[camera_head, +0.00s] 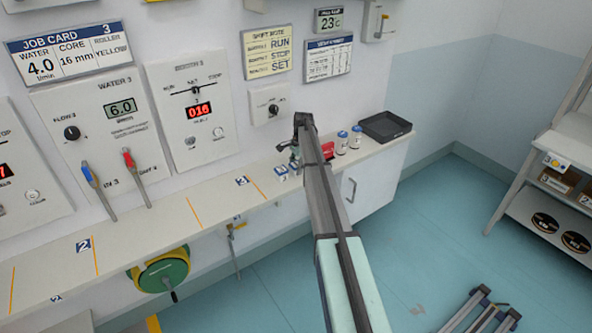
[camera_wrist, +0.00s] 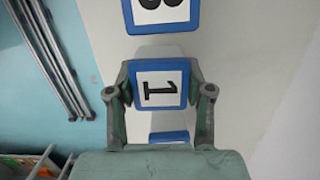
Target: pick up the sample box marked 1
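The sample box marked 1 (camera_wrist: 160,88) shows in the wrist view with a white, blue-edged label, between the two fingers of my gripper (camera_wrist: 160,80). The fingers stand close along its left and right sides. I cannot tell whether they touch it. In the head view my gripper (camera_head: 296,152) is low over the counter, beside small blue-and-white boxes (camera_head: 282,171). The arm hides part of that spot, and I cannot read their numbers there.
A larger-looking label (camera_wrist: 162,14), cut off at the top, is close ahead of the box. A red item (camera_head: 327,150), two jars (camera_head: 342,143) and a black tray (camera_head: 385,127) stand right of my gripper on the counter (camera_head: 215,207). The wall with panels rises behind.

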